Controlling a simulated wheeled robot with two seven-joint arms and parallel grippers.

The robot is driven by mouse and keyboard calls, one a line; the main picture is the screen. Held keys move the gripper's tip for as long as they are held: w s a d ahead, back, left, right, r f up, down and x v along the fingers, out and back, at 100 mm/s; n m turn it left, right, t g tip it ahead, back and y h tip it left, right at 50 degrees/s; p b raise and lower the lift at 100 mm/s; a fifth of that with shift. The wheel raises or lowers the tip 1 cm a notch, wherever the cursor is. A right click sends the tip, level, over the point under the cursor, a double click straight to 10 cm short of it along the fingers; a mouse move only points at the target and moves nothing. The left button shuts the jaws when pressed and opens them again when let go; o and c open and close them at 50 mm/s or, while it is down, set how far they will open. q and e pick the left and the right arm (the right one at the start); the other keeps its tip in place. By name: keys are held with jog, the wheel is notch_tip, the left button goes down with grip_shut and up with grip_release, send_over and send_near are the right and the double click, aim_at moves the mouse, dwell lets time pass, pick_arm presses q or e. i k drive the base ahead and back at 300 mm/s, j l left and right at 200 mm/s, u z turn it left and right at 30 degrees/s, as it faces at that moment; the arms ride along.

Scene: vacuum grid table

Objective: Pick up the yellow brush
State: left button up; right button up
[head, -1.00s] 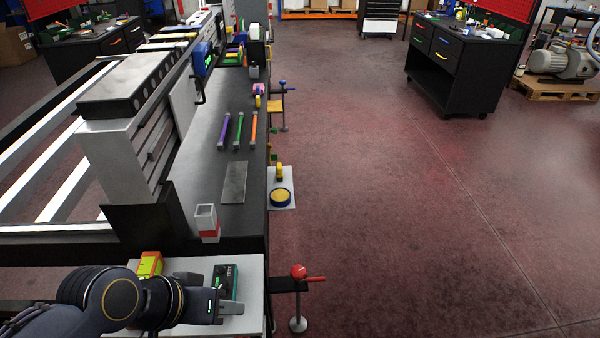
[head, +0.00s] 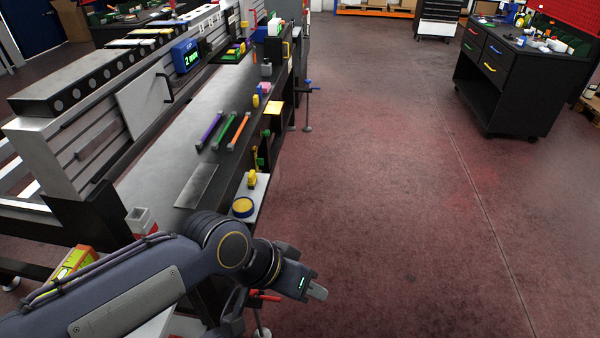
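No thing can be made out for certain as the yellow brush. My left gripper (head: 317,292) is in the lower middle, out over the floor, to the right of and nearer than that shelf. Its fingertips point right and seem empty; their gap cannot be made out. My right gripper is not in view.
Purple (head: 209,130), green (head: 224,131) and orange (head: 239,132) bars lie on the dark table beside a flat grey plate (head: 196,186). A red-handled clamp (head: 265,296) is just below my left arm. Open floor lies right; a black drawer cabinet (head: 500,85) stands beyond.

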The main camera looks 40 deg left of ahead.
aim_at(252, 178)
jog(key=i+l+u, duration=0.25)
jog(key=i, duration=0.25)
jog(key=i+l+u, duration=0.2)
jog(key=i, duration=0.35)
jog(key=i+u, duration=0.15)
jog(key=u, duration=0.25)
jog(key=i+u, duration=0.2)
jog(key=u, duration=0.2)
jog(key=i+l+u, duration=0.1)
jog(key=u, duration=0.3)
jog(key=i+l+u, duration=0.15)
jog(key=u, duration=0.25)
jog(key=i+l+u, duration=0.15)
jog(key=u, duration=0.25)
jog(key=i+l+u, duration=0.1)
jog(key=u, duration=0.3)
jog(key=i+l+u, duration=0.2)
jog(key=u, duration=0.2)
jog(key=i+l+u, duration=0.2)
jog(key=u, duration=0.2)
jog(key=i+l+u, duration=0.1)
jog(key=l+u, duration=0.15)
jog(key=u, duration=0.2)
jog(key=i+l+u, duration=0.1)
jog(key=l+u, duration=0.3)
jog(key=j, duration=0.1)
